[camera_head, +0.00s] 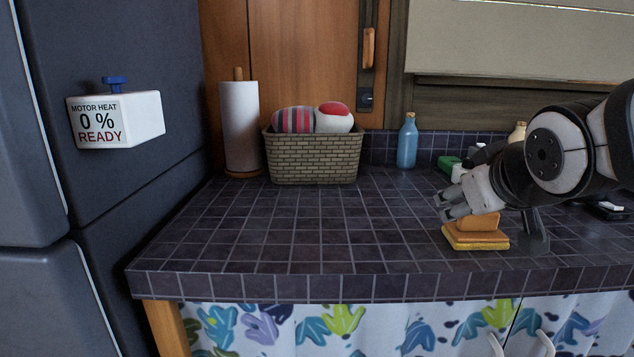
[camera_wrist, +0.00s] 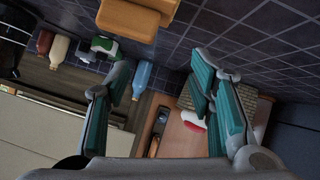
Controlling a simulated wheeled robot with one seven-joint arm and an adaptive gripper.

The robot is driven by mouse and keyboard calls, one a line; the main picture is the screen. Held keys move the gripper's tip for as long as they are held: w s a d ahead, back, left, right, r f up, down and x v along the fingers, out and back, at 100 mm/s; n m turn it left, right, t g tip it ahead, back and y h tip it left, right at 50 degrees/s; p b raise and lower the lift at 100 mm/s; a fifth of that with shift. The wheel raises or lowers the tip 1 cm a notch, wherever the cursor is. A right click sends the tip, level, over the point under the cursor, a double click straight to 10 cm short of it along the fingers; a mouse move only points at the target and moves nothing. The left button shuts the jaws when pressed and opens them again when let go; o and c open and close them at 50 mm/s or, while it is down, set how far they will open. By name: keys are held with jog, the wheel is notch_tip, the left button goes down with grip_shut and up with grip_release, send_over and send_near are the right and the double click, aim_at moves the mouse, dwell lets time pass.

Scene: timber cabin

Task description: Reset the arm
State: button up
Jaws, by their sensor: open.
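My gripper (camera_head: 452,204) reaches in from the right over the dark tiled counter (camera_head: 300,235), its fingers pointing left. In the wrist view my gripper (camera_wrist: 160,82) shows its two teal-padded fingers spread apart, with nothing between them. An orange-brown block (camera_head: 480,221) sits on a yellow sponge-like pad (camera_head: 475,240) on the counter, just below my gripper in the head view. The block also shows at the top of the wrist view (camera_wrist: 128,18), outside the fingers. From the head view I cannot tell whether the gripper touches the block.
A paper towel roll (camera_head: 240,125) and a woven basket (camera_head: 313,158) with rolled cloths stand at the back left. A blue bottle (camera_head: 407,143) stands at the back; a green item (camera_head: 447,163) is near my arm. The counter's left and middle are clear.

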jog(key=s+a+f+m+g, duration=0.1)
jog(key=s+f+g, duration=0.3)
jog(key=s, duration=0.6)
jog(key=s+a+f+m+g+y, duration=0.1)
jog(key=s+a+f+g, duration=0.2)
jog(key=s, duration=0.7)
jog(key=s+f+m+g, duration=0.1)
jog(key=s+f+g, duration=0.35)
jog(key=s, duration=0.65)
notch_tip(320, 180, up, 26)
jog(key=t+p, duration=0.4)
jog(key=p, duration=2.1)
jog(key=shift+d, duration=0.15)
